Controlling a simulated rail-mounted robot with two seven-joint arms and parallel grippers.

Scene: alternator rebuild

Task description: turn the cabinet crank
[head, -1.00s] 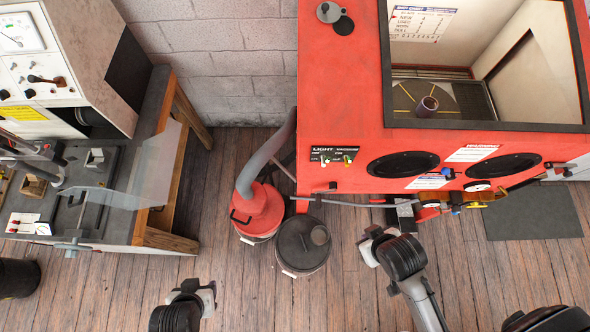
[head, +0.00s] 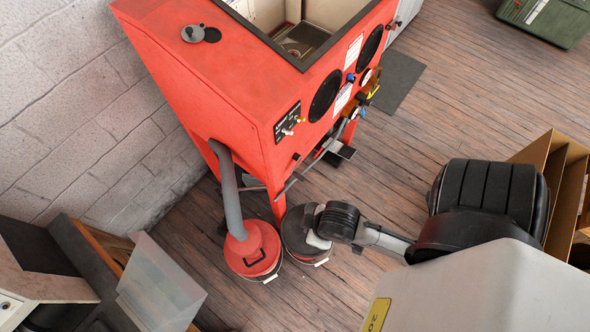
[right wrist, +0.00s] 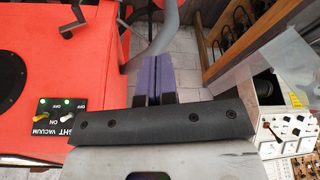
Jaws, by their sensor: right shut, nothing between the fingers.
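The red cabinet (head: 215,85) stands at upper centre in the head view and at the left of the right wrist view (right wrist: 100,85). In the head view a small dark handle (head: 297,157) shows low on the cabinet front. My right gripper (right wrist: 153,80) is shut and empty, its purple fingers side by side, apart from the handle. In the head view it (head: 317,240) is above the dark bucket, fingertips unclear. My left gripper is out of view.
A red vacuum canister (head: 253,250) with a grey hose (head: 228,185) and a dark lidded bucket (head: 298,230) stand by the cabinet's corner. A switch panel (head: 288,124) is on its front. A bench with a clear shield (head: 160,285) is lower left.

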